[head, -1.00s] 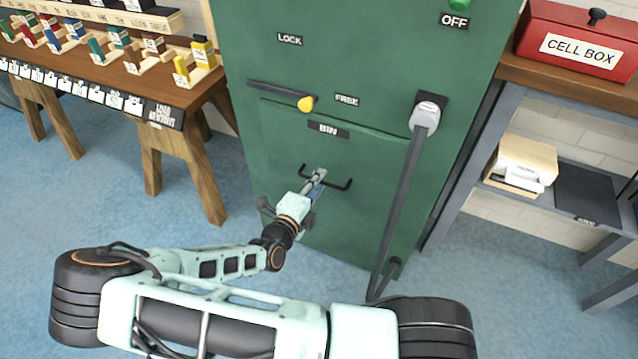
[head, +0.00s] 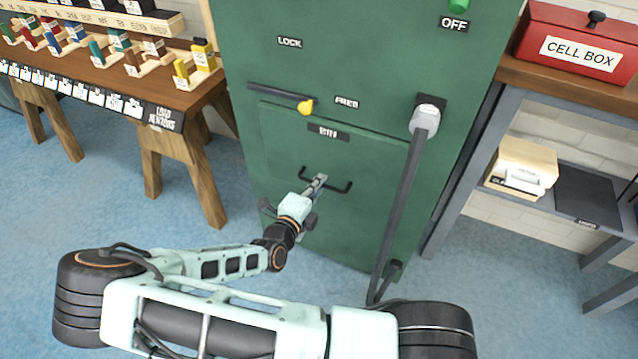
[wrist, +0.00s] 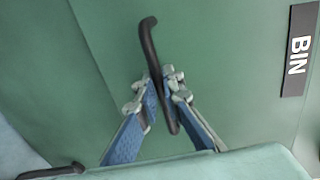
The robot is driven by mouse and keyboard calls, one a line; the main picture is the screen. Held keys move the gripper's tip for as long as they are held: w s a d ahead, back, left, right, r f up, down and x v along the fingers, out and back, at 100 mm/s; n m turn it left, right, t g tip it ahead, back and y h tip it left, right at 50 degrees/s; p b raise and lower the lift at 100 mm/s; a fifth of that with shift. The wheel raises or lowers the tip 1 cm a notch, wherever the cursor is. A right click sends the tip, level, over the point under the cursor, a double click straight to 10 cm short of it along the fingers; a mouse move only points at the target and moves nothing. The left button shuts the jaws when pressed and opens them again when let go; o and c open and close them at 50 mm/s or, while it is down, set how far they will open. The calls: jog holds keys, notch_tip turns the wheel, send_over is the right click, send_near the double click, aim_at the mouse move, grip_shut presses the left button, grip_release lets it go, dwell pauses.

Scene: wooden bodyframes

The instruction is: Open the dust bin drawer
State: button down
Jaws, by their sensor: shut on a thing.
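The dust bin drawer (head: 282,150) is a green front panel on a tall green cabinet, under a black BIN label (head: 328,133). It looks flush with the cabinet. Its black bar handle (head: 340,188) runs across the panel below the label. My gripper (head: 318,182) is at the middle of this handle. In the wrist view my blue-padded fingers (wrist: 161,98) are shut on the handle (wrist: 149,45), one on each side. The BIN label (wrist: 299,50) shows at the upper right there. Part of the handle is hidden behind the fingers.
A wooden workbench (head: 188,104) stands left, a shelf with a red CELL BOX (head: 570,45) right.

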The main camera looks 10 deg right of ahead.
jog(key=f+p+v, duration=0.2)
jog(key=v, duration=0.9)
jog(key=f+p+v, duration=0.3)
jog(key=v, duration=0.9)
jog(key=shift+s+a, duration=0.4)
jog(key=shift+s, duration=0.15)
jog(key=shift+r, duration=0.1)
jog(key=c, duration=2.1)
grip_release()
jog(key=shift+s, duration=0.1)
jog(key=v, duration=1.2)
